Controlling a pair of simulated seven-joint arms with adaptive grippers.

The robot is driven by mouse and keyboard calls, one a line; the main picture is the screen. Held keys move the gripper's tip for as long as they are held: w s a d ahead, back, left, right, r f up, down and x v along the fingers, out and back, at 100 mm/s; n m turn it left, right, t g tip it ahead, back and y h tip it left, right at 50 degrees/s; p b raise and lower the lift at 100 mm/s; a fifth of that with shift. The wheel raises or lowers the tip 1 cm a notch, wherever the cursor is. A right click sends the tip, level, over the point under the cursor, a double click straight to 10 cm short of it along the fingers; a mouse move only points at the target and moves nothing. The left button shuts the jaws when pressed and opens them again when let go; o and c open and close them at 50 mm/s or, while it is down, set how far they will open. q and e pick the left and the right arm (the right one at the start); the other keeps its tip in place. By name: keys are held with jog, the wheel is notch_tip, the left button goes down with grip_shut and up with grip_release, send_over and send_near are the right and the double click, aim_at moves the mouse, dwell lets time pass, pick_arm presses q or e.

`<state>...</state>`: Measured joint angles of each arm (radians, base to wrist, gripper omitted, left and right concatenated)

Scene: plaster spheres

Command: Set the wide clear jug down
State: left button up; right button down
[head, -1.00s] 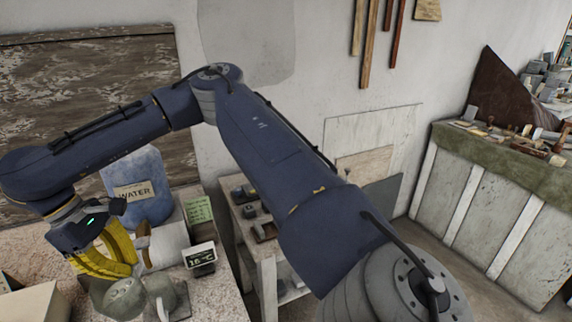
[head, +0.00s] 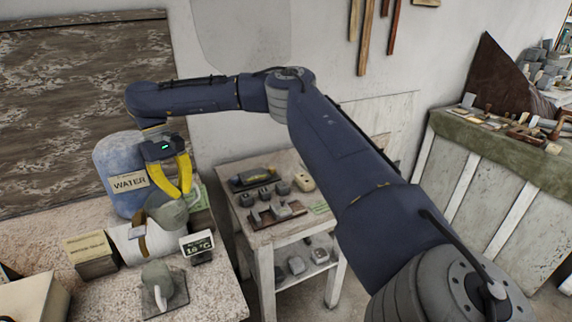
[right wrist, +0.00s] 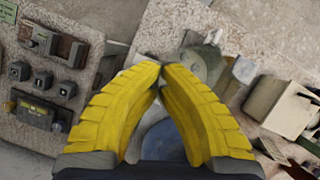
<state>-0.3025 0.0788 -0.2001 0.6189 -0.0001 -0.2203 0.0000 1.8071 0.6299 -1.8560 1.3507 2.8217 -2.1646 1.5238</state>
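The wide clear jug (head: 167,212) shows in the head view as a greyish see-through rounded shape at my right gripper's fingertips. It hangs in front of the blue water container and overlaps the white roll in the picture. My right gripper (head: 170,185) has curved yellow fingers closed in on the jug's upper part; exactly where they grip is hidden. In the right wrist view, the fingertips of my right gripper (right wrist: 158,68) nearly meet, and the jug's outline is hard to make out. My left gripper is not in view.
A grey vessel (head: 157,278) with a pale handle stands on a dark mat (head: 180,290) near the table's front. A water container (head: 112,165), white roll (head: 122,243), small display (head: 197,246) and beige box (head: 92,254) crowd the table. A side table (head: 285,215) stands right.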

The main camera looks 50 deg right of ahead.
jog(key=w+d+r+m+t+y, duration=0.2)
jog(key=w+d+r+m+y, duration=0.15)
jog(key=w+d+m, duration=0.65)
jog(key=w+d+r+m+t, duration=0.1)
jog(key=d+m, duration=0.4)
jog(key=d, duration=0.5)
jog(key=w+d+r+m+t, duration=0.1)
jog(key=d+m, duration=0.4)
jog(key=d, duration=0.5)
jog(key=shift+w+d+r+t, duration=0.25)
jog(key=shift+r+t, duration=0.3)
jog(key=shift+t, duration=0.55)
jog(key=shift+f+m, duration=0.1)
jog(key=shift+m, duration=0.2)
jog(key=s+d+f+m+t+h, duration=0.1)
jog(key=s+d+f+m+h, duration=0.1)
jog(key=d+m, duration=0.3)
jog(key=s+d+f+m+t+h, duration=0.1)
jog(key=s+d+f+m, duration=0.2)
jog(key=d, duration=1.1)
jog(key=shift+s+m+t+h, duration=0.35)
jog(key=shift+s+m, duration=0.3)
jog(key=shift+m, duration=0.55)
